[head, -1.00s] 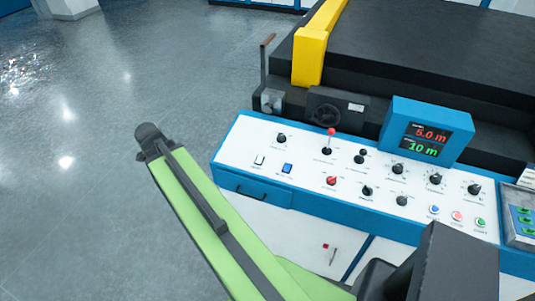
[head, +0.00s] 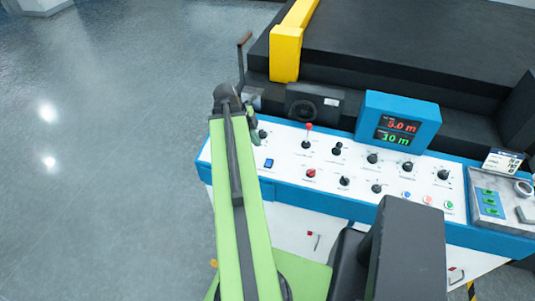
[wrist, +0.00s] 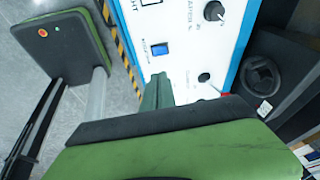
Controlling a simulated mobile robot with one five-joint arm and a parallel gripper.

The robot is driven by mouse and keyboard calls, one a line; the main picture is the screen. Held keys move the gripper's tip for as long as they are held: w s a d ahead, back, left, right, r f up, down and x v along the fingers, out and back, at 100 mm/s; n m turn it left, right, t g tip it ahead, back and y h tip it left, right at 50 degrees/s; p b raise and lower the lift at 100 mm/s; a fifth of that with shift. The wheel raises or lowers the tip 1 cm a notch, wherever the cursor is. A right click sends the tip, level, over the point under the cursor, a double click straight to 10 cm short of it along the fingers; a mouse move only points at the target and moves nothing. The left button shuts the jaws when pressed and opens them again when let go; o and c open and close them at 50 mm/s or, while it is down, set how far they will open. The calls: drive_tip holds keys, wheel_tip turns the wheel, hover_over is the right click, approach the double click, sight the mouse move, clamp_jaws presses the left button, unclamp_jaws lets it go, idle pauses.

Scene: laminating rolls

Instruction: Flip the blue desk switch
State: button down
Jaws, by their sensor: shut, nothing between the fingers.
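The blue desk switch (head: 268,163) is a small blue rocker on the white panel of the control desk (head: 225,178), near its left end. In the wrist view the blue switch (wrist: 160,49) shows in full, just beyond the fingertips. My gripper (wrist: 157,80) is shut and empty, with its green fingers over the panel and pointing towards the switch. In the head view my gripper (head: 253,128) is partly hidden by my arm, above the panel's far left part. I cannot tell the exact gap between the fingertips and the panel.
A white switch (wrist: 150,3) sits beside the blue one. A black knob (wrist: 214,11) and a red-topped lever (head: 308,128) stand close by on the panel. A blue display box (head: 398,120) stands further right. Open floor (head: 100,150) lies to the left.

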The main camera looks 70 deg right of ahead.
drive_tip(key=shift+f, duration=0.1)
drive_tip(key=b, duration=1)
approach(270, 160)
drive_tip(key=f, duration=0.1)
drive_tip(key=s+f, duration=0.1)
drive_tip(key=f, duration=0.1)
drive_tip(key=shift+s+a, duration=0.35)
drive_tip(key=shift+d+f+b, duration=0.45)
drive_tip(key=shift+f+b, duration=0.1)
drive_tip(key=shift+f, duration=0.05)
drive_tip(key=shift+d+f+b, duration=0.45)
drive_tip(key=shift+f+b, duration=0.1)
drive_tip(key=shift+f, duration=0.1)
drive_tip(key=shift+d+f, duration=0.25)
drive_tip(key=shift+d, duration=0.1)
drive_tip(key=shift+r, duration=0.1)
